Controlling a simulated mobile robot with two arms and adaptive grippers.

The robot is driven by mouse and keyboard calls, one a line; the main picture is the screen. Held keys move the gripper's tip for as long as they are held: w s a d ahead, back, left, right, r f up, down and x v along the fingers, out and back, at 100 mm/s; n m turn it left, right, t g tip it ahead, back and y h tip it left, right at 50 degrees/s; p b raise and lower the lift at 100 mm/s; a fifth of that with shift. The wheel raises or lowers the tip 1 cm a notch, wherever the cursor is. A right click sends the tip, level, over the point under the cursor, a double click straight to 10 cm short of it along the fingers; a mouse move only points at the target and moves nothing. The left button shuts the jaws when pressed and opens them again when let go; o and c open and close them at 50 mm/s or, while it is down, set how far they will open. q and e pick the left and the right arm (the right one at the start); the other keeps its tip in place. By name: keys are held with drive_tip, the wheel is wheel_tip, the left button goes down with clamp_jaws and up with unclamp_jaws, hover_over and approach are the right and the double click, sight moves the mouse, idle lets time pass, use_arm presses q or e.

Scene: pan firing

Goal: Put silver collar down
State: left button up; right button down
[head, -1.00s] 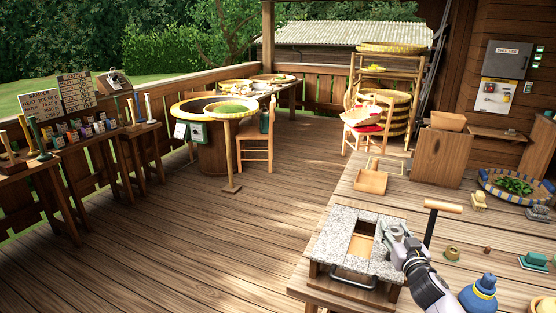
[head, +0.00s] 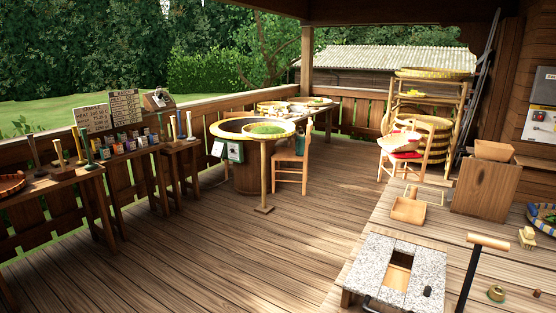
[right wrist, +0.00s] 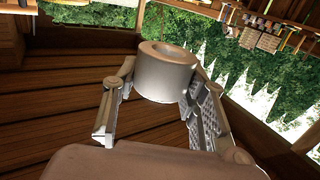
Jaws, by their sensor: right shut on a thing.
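The silver collar (right wrist: 168,72), a short smooth metal ring with a round hole, shows in the right wrist view. My right gripper (right wrist: 160,84) is shut on it, one finger on each side, and holds it in the air above the plank floor. The collar is not seen in the head view, and neither of my arms shows there. My left gripper is in no view.
A box with a granite top and an open slot (head: 398,276) stands on the wooden worktable (head: 452,228) at lower right. A T-handled tool (head: 488,242) and a scoop (head: 409,210) are near it. The deck floor (head: 220,250) is open in the middle.

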drive_tip(key=shift+s+d+r, duration=0.2)
drive_tip(key=shift+s+r, duration=0.5)
drive_tip(key=shift+s, duration=0.05)
idle(0.9)
drive_tip(key=w+a+r+n+g+y, duration=0.2)
drive_tip(key=w+a+n+g+y, duration=0.2)
drive_tip(key=a+n+y, duration=0.2)
drive_tip(key=w+a+r+n+g+y, duration=0.3)
drive_tip(key=w+a+n+g+y, duration=0.1)
drive_tip(key=a+y, duration=0.5)
drive_tip(key=shift+a+n+g, duration=0.8)
drive_tip(key=shift+a+n, duration=0.2)
drive_tip(key=shift+n, duration=0.2)
